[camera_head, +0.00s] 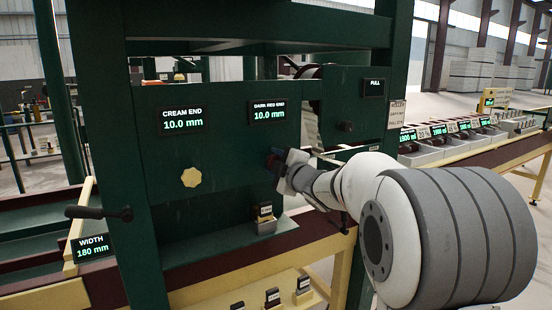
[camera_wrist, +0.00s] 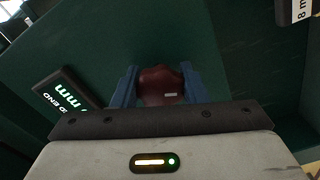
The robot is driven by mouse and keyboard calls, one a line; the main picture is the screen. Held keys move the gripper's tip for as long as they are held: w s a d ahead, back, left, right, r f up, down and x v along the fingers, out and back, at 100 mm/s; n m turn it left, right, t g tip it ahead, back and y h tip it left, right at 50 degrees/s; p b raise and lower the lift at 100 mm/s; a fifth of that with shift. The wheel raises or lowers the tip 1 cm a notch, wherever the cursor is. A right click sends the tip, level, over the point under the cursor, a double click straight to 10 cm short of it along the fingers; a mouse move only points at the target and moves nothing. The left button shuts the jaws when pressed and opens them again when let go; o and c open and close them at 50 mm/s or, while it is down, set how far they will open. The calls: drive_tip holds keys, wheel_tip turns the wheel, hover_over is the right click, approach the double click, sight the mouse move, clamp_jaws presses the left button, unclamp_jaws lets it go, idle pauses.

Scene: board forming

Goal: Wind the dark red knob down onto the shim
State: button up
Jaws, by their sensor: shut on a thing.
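The dark red knob (camera_wrist: 160,86) is mounted on the dark green panel, below the display marked DARK RED END (camera_head: 268,113), which reads 10.0 mm. My gripper (camera_wrist: 162,84) is shut on the knob, with one blue finger on each side of it. In the head view my gripper (camera_head: 279,158) reaches the panel from the right and mostly hides the knob. Whether anything lies under the knob's screw is hidden.
A cream knob (camera_head: 190,177) sits left on the panel under a CREAM END display (camera_head: 182,119) reading 10.0 mm. A black crank handle (camera_head: 98,213) sticks out at left. Several labelled blocks (camera_head: 272,297) stand on a lower cream shelf. A green post (camera_head: 393,90) rises right of the panel.

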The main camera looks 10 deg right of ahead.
drive_tip(key=m+p, duration=0.2)
drive_tip(key=m, duration=0.2)
drive_tip(key=shift+m, duration=0.4)
drive_tip(key=m+p, duration=0.1)
drive_tip(key=m, duration=0.2)
drive_tip(key=shift+m+p, duration=0.3)
drive_tip(key=shift+p, duration=0.1)
drive_tip(key=m+p, duration=0.2)
drive_tip(key=m, duration=0.2)
drive_tip(key=shift+a+f, duration=0.1)
drive_tip(key=shift+a, duration=0.05)
drive_tip(key=shift+f+m+p, duration=0.1)
drive_tip(key=shift+m+p, duration=0.55)
drive_tip(key=shift+m, duration=0.95)
drive_tip(key=o, duration=1)
drive_tip(key=shift+c, duration=0.2)
drive_tip(key=shift+s, duration=0.1)
drive_tip(key=b+v, duration=0.1)
drive_tip(key=v, duration=0.6)
drive_tip(key=shift+s, duration=0.3)
